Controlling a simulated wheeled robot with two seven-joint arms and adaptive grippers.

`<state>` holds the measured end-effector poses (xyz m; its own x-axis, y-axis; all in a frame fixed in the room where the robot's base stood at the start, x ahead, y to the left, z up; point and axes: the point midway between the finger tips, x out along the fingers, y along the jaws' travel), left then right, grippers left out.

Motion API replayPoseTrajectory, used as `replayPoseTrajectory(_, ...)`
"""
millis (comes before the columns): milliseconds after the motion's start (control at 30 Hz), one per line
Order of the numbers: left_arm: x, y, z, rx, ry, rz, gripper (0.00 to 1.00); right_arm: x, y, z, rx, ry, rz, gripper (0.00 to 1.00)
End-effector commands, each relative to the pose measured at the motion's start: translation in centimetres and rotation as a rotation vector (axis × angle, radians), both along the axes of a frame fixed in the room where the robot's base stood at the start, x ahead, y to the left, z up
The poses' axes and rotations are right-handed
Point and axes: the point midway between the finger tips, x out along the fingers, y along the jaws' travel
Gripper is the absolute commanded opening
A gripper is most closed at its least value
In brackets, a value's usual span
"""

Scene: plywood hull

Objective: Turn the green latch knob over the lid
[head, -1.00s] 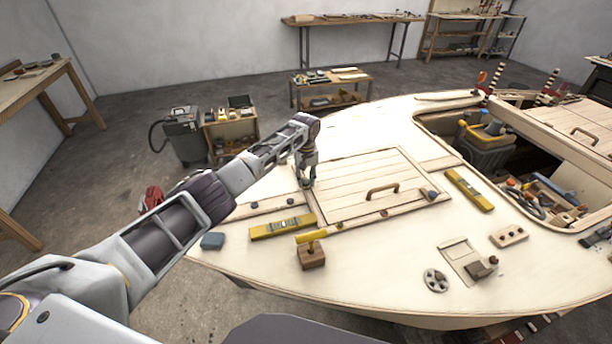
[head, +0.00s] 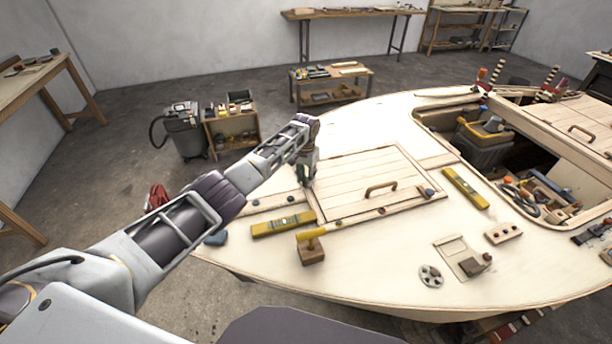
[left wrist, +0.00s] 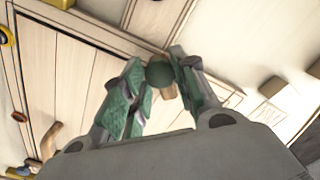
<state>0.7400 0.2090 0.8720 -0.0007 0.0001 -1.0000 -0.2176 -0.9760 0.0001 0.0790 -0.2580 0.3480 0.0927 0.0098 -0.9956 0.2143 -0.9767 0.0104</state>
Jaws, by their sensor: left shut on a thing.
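The lid (head: 350,172) is a planked wooden panel with a brown handle (head: 381,188), lying closed in the deck. The green latch knob (left wrist: 160,72) is a dark green ball on a small wooden piece at the lid's edge in the left wrist view. My left gripper (head: 306,182) reaches down at the lid's left edge. In the left wrist view its green-padded fingers (left wrist: 163,78) stand on either side of the knob, shut on it. In the head view the gripper hides the knob. My right gripper is not in view.
A yellow level (head: 283,224) and a yellow-handled wooden block (head: 312,250) lie on the deck in front of the lid. Another yellow level (head: 465,188) lies to its right. An open hatch (head: 440,118) with tools is farther right.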

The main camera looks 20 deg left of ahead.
Motion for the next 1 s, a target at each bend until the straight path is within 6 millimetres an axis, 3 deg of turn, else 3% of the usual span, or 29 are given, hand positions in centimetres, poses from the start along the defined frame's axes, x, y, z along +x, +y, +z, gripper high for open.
replayPoseTrajectory(400, -0.04, -0.03, -0.02, -0.001, 0.001, -0.310, 0.04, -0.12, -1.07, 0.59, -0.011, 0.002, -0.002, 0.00)
replayPoseTrajectory(1000, 0.02, -0.07, 0.04, -0.001, -0.001, -0.703, 0.04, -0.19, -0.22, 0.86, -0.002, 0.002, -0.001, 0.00)
